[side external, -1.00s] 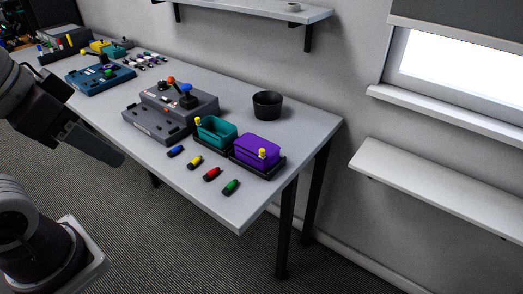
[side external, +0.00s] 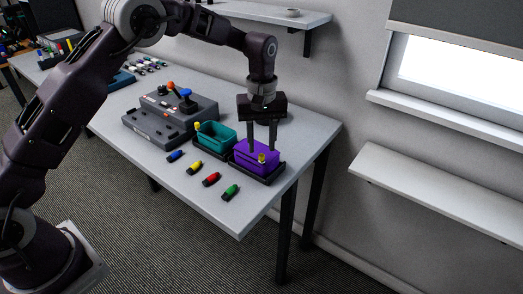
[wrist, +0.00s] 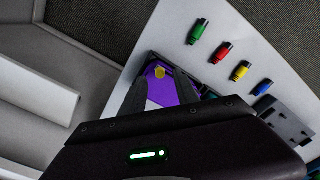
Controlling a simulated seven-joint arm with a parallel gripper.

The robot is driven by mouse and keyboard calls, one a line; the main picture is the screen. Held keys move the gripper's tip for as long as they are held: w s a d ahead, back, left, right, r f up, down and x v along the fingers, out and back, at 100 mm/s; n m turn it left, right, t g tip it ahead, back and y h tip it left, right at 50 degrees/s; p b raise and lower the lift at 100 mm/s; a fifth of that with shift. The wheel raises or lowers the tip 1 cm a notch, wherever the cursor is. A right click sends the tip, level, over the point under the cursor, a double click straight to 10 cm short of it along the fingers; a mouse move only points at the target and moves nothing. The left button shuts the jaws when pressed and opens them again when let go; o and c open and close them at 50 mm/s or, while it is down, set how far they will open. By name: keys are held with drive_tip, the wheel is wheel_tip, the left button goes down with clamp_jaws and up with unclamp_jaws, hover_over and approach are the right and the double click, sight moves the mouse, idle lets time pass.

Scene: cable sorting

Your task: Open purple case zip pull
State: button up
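The purple case (side external: 246,160) sits in a dark tray at the table's right end. Its yellow zip pull (side external: 262,158) stands up near the front edge. My gripper (side external: 261,147) points straight down over the purple case, fingers apart, with nothing seen between them. I cannot tell whether a fingertip touches the case. In the wrist view, the purple case (wrist: 185,88) and yellow pull (wrist: 160,72) show between and beyond my fingers (wrist: 158,88). The gripper body hides much of the case there.
A teal open-topped case (side external: 215,141) with its own yellow pull stands just left. Blue, yellow, red and green (side external: 230,191) connectors lie along the front edge. A grey joystick console (side external: 160,120) is farther left. My gripper covers the black cup's place behind.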

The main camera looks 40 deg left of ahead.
sight(261, 155)
drive_tip(key=shift+f, duration=1.55)
clamp_jaws()
